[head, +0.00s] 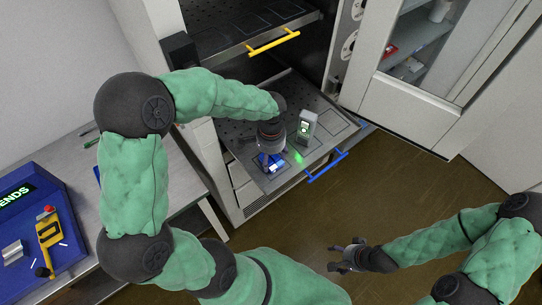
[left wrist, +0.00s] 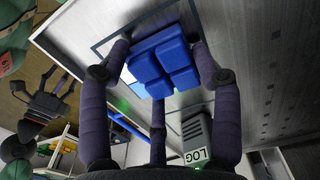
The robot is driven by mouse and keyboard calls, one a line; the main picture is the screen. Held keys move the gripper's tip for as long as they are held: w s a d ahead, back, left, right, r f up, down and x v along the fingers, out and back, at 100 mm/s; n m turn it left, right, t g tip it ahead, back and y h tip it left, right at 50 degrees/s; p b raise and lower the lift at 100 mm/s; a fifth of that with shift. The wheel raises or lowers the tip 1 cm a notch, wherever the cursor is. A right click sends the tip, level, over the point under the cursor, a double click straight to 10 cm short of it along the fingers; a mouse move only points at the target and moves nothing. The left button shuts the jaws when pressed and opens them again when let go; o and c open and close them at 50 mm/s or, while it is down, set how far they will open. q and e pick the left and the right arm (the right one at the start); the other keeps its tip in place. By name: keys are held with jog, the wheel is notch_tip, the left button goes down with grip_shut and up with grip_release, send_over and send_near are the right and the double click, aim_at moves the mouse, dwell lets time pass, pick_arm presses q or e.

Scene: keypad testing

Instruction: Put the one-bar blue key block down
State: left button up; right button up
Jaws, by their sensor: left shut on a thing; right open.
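The blue key block (left wrist: 165,62) is held between the dark fingers of my left gripper, its raised blue squares toward the wrist camera. No bar mark is readable on it. In the head view my left gripper (head: 269,152) points down over the pulled-out lower grey tray (head: 240,135), near its front left part. The blue block (head: 266,162) shows below the fingers there, beside a pale lit patch. I cannot tell whether it touches the tray. My right gripper (head: 345,257) is open and empty, low over the brown floor.
A blue handle (head: 327,166) fronts this tray. An upper tray with a yellow handle (head: 273,43) overhangs behind. A blue console (head: 35,220) sits left.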

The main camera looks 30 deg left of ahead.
aim_at(271, 157)
pick_arm(q)
jog(key=shift+f, duration=0.1)
jog(key=o, duration=1.1)
jog(key=shift+o, duration=0.2)
notch_tip(271, 157, up, 12)
jog(key=p, duration=0.2)
jog(key=shift+p, duration=0.35)
